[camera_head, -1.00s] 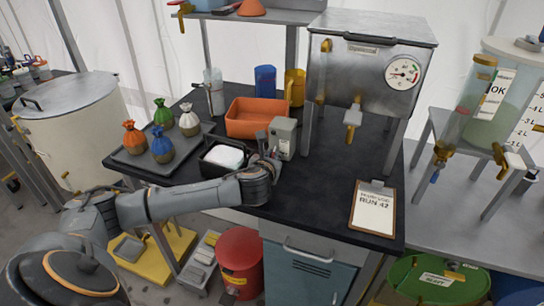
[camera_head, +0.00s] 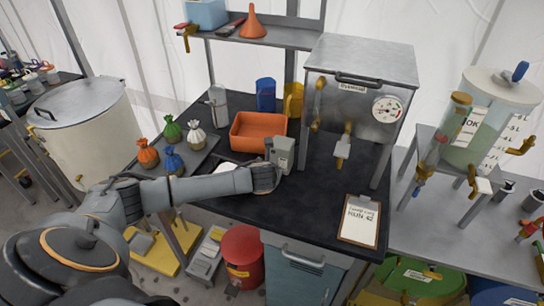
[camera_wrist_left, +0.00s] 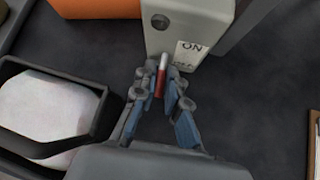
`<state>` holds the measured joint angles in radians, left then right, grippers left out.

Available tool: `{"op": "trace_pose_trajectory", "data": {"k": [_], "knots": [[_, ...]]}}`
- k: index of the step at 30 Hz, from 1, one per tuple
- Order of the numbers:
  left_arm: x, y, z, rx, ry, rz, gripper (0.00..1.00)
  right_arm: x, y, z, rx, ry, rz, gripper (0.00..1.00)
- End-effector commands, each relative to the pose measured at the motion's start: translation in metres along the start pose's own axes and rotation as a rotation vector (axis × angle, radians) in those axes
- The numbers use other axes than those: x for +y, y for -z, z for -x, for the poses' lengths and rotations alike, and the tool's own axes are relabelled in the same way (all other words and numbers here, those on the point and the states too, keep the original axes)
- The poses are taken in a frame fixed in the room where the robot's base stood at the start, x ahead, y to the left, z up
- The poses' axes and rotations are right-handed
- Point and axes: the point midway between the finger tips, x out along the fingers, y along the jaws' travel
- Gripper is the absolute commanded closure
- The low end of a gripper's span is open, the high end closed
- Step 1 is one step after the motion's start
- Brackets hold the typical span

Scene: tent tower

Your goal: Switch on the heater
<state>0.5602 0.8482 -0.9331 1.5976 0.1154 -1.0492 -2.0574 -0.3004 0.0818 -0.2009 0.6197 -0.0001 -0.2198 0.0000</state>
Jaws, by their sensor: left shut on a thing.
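A grey control box (camera_head: 281,152) stands on the black bench. A metal tank (camera_head: 360,90) with a dial gauge stands behind, to the right. My right gripper is not in view.
An orange tray (camera_head: 258,131) stands behind the box. A black tray with a white item (camera_wrist_left: 45,105) lies left of the gripper. Several tied sacks (camera_head: 172,132) stand farther left. A clipboard (camera_head: 359,219) lies right; the bench between is clear.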

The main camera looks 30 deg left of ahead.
Motion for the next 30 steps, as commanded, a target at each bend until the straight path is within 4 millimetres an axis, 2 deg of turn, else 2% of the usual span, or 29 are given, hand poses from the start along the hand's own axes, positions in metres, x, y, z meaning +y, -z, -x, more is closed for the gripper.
{"op": "trace_pose_trajectory", "data": {"k": [1, 3, 9, 13, 17, 30], "knots": [[0.002, -0.01, 0.008, 0.029, 0.002, -0.002, 1.0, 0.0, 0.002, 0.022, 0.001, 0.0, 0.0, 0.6], [0.002, -0.011, 0.008, 0.071, 0.007, -0.008, 1.0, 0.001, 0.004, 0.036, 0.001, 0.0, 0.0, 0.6], [0.003, -0.015, 0.009, 0.2, 0.024, -0.028, 1.0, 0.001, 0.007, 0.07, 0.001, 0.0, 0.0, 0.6], [0.003, -0.017, 0.009, 0.299, 0.036, -0.043, 1.0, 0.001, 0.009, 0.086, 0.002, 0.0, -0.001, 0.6], [0.002, -0.018, 0.007, 0.402, 0.05, -0.058, 1.0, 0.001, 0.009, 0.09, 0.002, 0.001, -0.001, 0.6], [0.003, -0.022, 0.005, 0.615, 0.079, -0.093, 1.0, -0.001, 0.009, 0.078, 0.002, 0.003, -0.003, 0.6]]}}
